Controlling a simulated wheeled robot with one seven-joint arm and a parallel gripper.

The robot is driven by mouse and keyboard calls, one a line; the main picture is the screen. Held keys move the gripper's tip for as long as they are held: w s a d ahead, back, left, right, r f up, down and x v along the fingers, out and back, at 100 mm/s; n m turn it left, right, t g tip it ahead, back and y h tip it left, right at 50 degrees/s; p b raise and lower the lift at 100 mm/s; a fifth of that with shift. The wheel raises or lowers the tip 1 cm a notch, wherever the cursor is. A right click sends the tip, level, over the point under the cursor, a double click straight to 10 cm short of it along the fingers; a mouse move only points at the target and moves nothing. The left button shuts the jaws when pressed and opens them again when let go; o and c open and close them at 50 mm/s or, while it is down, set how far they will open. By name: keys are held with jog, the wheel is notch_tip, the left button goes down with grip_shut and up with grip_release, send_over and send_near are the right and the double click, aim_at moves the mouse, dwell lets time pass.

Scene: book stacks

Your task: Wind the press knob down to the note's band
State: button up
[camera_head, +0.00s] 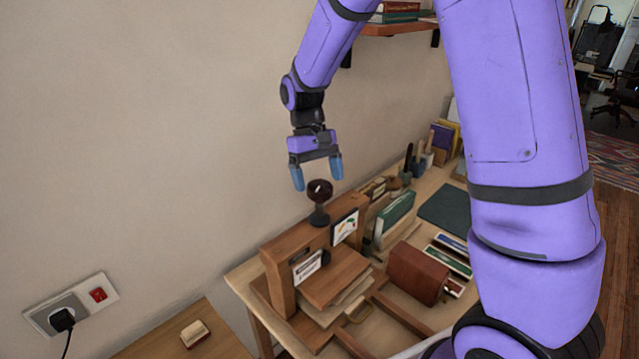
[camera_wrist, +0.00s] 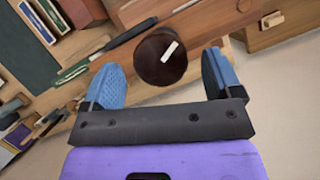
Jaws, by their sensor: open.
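The press knob (camera_head: 319,190) is dark brown and round with a white mark, on top of a wooden press (camera_head: 279,281). In the wrist view the knob (camera_wrist: 160,58) lies between the two blue fingers, with a gap on each side. My gripper (camera_head: 318,178) is open just above the knob, fingers pointing down. A white note (camera_head: 307,268) stands on the front of the press; its writing is too small to read. A card with a coloured dial (camera_head: 345,228) is fixed on the right of the press's top beam. A wooden board lies over sheets under the beam.
A brown box (camera_head: 417,273), a green upright book (camera_head: 395,217) and a dark mat (camera_head: 446,210) lie on the table right of the press. The wall is close on the left. A shelf (camera_head: 400,27) hangs behind.

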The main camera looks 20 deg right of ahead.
jog(key=v, duration=0.9)
jog(key=shift+f, duration=0.1)
dwell(0.6)
